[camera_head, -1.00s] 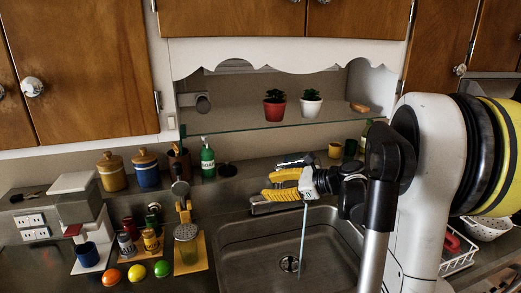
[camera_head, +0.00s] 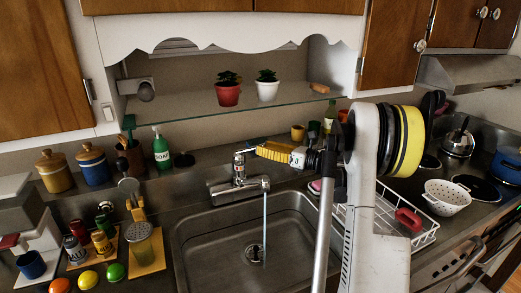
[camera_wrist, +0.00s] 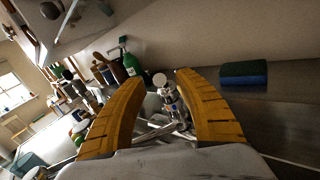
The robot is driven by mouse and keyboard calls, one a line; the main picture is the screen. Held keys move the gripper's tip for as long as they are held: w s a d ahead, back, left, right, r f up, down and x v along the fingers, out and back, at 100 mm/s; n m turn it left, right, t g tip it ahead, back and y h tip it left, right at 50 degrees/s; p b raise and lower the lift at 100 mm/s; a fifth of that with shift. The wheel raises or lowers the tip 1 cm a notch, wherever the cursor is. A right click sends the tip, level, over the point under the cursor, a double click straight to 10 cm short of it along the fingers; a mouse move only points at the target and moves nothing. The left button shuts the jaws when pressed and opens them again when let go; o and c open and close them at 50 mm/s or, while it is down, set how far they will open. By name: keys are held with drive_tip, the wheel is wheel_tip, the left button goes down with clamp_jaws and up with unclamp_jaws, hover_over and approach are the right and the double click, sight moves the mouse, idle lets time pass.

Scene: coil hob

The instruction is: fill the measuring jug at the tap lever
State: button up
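The tap (camera_head: 238,186) stands behind the sink (camera_head: 185,245) with its lever (camera_head: 239,160) up. A thin stream of water (camera_head: 265,225) runs from the spout to near the drain. My gripper (camera_head: 262,151), with yellow fingers, is just right of the lever. In the wrist view my gripper (camera_wrist: 160,80) is open, and the tap (camera_wrist: 170,95) shows beyond and between the fingers. No vessel is under the stream.
A green soap bottle (camera_head: 161,148) stands behind the sink at left. A glass shelf (camera_head: 190,107) with potted plants hangs above. A white dish rack (camera_head: 425,238) and a colander (camera_head: 446,198) are at right. In the wrist view a sponge (camera_wrist: 243,74) lies at right.

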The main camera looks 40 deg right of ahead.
drive_tip(key=shift+x, duration=0.95)
